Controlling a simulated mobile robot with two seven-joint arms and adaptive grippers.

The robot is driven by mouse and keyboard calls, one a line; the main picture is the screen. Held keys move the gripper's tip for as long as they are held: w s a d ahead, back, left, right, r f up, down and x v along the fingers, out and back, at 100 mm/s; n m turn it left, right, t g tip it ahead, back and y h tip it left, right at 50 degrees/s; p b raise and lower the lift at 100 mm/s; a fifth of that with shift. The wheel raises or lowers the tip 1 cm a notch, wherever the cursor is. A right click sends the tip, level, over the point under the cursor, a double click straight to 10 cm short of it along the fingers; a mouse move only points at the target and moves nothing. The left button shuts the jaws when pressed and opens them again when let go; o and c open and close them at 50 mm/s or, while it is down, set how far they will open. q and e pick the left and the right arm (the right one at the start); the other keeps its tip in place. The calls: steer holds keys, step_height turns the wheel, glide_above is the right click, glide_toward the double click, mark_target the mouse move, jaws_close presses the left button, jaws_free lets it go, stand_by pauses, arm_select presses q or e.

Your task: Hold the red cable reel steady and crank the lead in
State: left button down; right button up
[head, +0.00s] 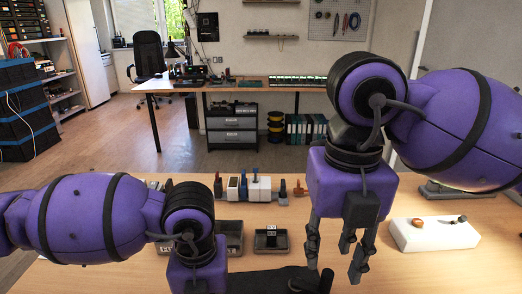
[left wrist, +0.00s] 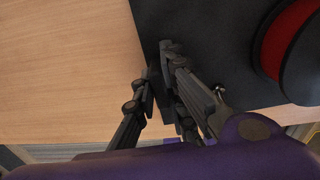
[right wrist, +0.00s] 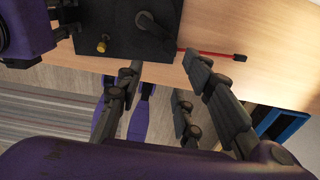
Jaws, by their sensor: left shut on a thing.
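The reel shows in the left wrist view as a red drum (left wrist: 290,40) between black flanges, on a black base plate (left wrist: 195,35). My left gripper (left wrist: 165,85) is shut on the near edge of this plate, left of the drum.
Small trays (head: 271,240) and a row of small connector-like parts (head: 250,188) stand behind on the table. A white block (head: 434,233) with small fittings stands at the right. A farther desk (head: 235,86) is across the room.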

mark_target(327, 286)
steer(key=shift+w+d+f, duration=0.1)
steer(key=shift+d+f, duration=0.05)
steer(key=shift+f, duration=1.45)
steer(key=shift+w+d+f, duration=0.15)
steer(key=shift+d+f, duration=0.05)
steer(key=shift+f, duration=1.45)
steer(key=shift+w+d+f, duration=0.1)
steer(key=shift+d+f, duration=0.05)
steer(key=shift+f, duration=1.45)
steer(key=shift+c, duration=0.2)
jaws_close()
steer(key=shift+a, duration=0.1)
steer(key=shift+s+a, duration=0.4)
steer(key=shift+s, duration=0.3)
